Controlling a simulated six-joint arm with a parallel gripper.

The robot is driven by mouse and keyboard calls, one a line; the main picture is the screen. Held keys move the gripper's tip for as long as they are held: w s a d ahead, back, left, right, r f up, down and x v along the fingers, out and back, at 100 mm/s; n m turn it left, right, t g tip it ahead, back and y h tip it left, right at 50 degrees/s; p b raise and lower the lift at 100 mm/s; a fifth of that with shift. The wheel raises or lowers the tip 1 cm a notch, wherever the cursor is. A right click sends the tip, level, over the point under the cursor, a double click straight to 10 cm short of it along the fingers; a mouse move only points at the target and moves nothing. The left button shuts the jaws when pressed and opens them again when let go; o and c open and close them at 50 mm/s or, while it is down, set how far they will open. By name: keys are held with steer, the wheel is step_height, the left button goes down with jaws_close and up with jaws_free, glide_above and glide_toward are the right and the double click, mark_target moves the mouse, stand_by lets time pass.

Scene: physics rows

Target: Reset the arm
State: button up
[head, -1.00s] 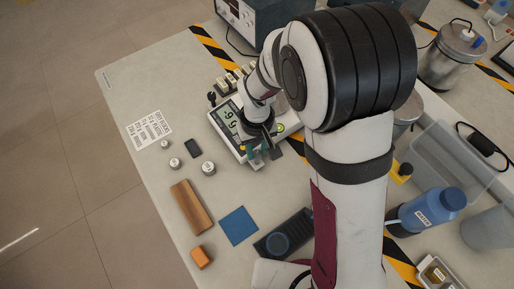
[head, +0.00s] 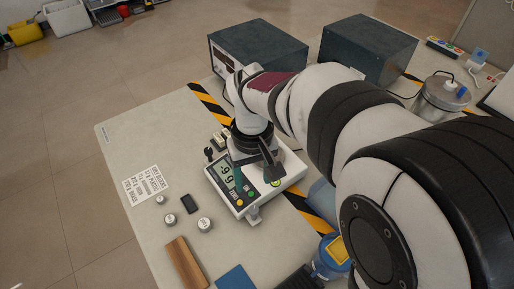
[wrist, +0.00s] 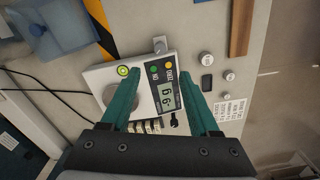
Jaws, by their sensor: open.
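My gripper (wrist: 165,100) is open, with its two teal fingers spread apart in the wrist view. Nothing shows held between them. In the head view my gripper (head: 252,178) hangs over a white digital scale (head: 262,196), partly covering it. The scale (wrist: 143,78) lies below and between the fingers in the wrist view. Its lit display (head: 228,176) shows digits that I cannot read surely. A round pan (wrist: 118,98) shows on the scale near the left finger. Whether the fingertips touch the scale cannot be told.
Several small metal weights (head: 204,224) and a black block (head: 188,204) lie left of the scale. A wooden bar (head: 186,262) and a blue square (head: 236,278) lie nearer. Dark instrument boxes (head: 258,52) stand behind. A printed card (head: 147,184) lies on clear table at left.

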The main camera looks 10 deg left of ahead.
step_height(320, 180, up, 3)
steer(key=shift+f, duration=0.1)
steer(key=shift+s+d, duration=0.1)
steer(key=s+d+m+y, duration=0.1)
steer(key=s+d+m, duration=1)
steer(key=s, duration=0.6)
steer(key=shift+s+d+f+y, duration=0.25)
steer(key=shift+s+d+y, duration=0.15)
steer(key=shift+d, duration=0.45)
